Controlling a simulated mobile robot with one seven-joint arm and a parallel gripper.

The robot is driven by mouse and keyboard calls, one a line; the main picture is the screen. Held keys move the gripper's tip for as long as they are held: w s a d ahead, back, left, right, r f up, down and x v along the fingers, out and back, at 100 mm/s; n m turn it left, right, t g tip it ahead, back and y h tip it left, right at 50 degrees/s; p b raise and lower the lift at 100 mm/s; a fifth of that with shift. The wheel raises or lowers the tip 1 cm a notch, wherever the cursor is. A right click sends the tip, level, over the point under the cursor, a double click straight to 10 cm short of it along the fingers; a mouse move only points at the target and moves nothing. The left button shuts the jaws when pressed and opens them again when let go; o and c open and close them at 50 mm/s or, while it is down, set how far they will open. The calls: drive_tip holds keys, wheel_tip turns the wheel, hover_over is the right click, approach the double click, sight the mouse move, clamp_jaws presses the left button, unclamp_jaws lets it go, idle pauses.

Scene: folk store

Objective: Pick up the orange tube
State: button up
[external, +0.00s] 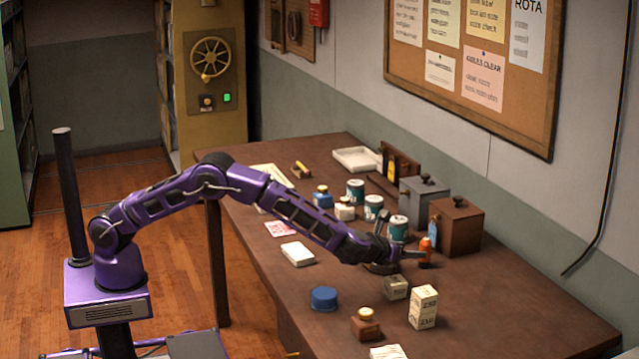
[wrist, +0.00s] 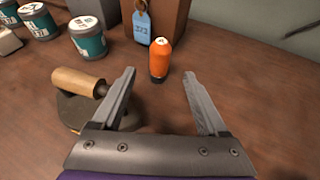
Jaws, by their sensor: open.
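The orange tube (wrist: 160,59) stands upright on the table in the wrist view, with a pale top and a dark lower end. It also shows in the external view (external: 426,247), in front of the brown box. My gripper (wrist: 158,85) is open and empty, its two fingers spread low over the table. The tube stands just beyond the fingertips, roughly midway between them, and neither finger touches it. In the external view my gripper (external: 400,256) is close to the tube, partly overlapped by nearby objects.
A wooden-handled round dark object (wrist: 82,95) lies beside the left finger. A brown box (external: 461,228) with a blue tag (wrist: 142,27) stands behind the tube. Teal-labelled tins (wrist: 88,37) stand to the left. A small grey box (external: 396,287) is near my gripper. Table right of the tube is clear.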

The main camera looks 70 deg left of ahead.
sight(422, 250)
drive_tip(key=x, duration=0.6)
drive_tip(key=c, duration=1.1)
